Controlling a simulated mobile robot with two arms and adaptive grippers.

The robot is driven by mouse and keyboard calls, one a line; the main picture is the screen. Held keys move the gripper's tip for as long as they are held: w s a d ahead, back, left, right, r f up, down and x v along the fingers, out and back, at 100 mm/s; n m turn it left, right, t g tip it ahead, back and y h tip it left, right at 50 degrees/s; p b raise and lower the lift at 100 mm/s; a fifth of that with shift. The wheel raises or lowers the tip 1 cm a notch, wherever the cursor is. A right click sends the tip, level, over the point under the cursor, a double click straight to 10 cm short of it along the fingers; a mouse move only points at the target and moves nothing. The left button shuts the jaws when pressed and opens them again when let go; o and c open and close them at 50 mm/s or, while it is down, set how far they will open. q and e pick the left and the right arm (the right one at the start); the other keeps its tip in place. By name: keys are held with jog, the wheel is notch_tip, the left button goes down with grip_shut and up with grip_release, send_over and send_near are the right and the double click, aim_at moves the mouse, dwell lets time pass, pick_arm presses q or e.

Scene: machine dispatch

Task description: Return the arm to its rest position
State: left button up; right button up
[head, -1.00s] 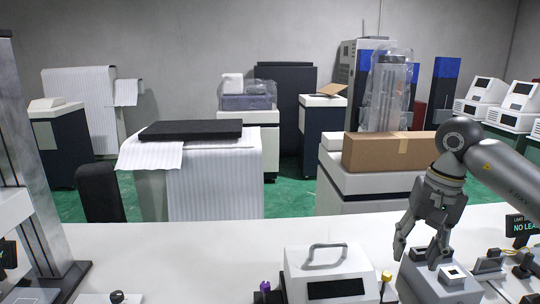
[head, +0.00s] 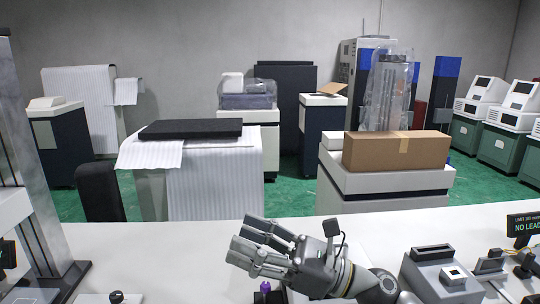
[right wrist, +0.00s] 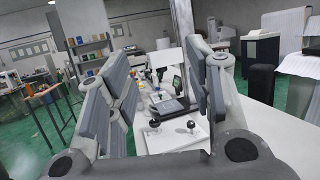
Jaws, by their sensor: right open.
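My right gripper (head: 256,248) is in the lower middle of the head view, above the front part of the white table (head: 160,245). Its fingers point left and are apart, with nothing between them. In the right wrist view the two fingers (right wrist: 158,95) stand wide apart on either side, with the table and some equipment beyond the gap. My right arm comes in low from the bottom right of the head view. It hides the white handled box seen earlier. My left gripper is not in view.
A grey device (head: 440,272) with a square top socket stands on the table at right, beside a small black sign (head: 523,228). A purple-topped piece (head: 265,287) is just below the gripper. A metal column (head: 30,170) rises at left. A cardboard box (head: 395,151) sits on a cabinet behind.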

jog(key=w+d+f+m+t+h, duration=0.3)
jog(key=d+m+t+h, duration=0.4)
jog(key=m, duration=0.6)
jog(key=w+d+f+m+t+h, duration=0.2)
jog(key=w+d+m+t+h, duration=0.15)
jog(key=m+t, duration=0.7)
jog(key=s+d+f+m+g+h, duration=0.3)
jog(key=d+f+m+g+h, duration=0.15)
jog(key=f+m, duration=0.5)
jog(key=s+d+f+m+g+h, duration=0.4)
jog(key=d+f+m+h, duration=0.2)
jog(key=f+m, duration=0.3)
jog(key=s+d+f+m+g, duration=0.1)
jog(key=s+f+m+g, duration=0.5)
jog(key=s, duration=0.5)
jog(key=s+d+f+m+g, duration=0.15)
jog(key=s+f+g, duration=0.25)
jog(key=s+f, duration=0.55)
jog(key=s+f+g+b, duration=0.1)
jog(key=s+f+b, duration=0.1)
jog(key=f, duration=1.3)
jog(key=s+f+g+b, duration=0.1)
jog(key=s+f, duration=0.1)
jog(key=f, duration=1.4)
jog(key=s+d+f+b, duration=0.2)
jog(key=s+d+f, duration=0.1)
jog(key=s+f, duration=1.3)
jog(key=shift+g, duration=0.4)
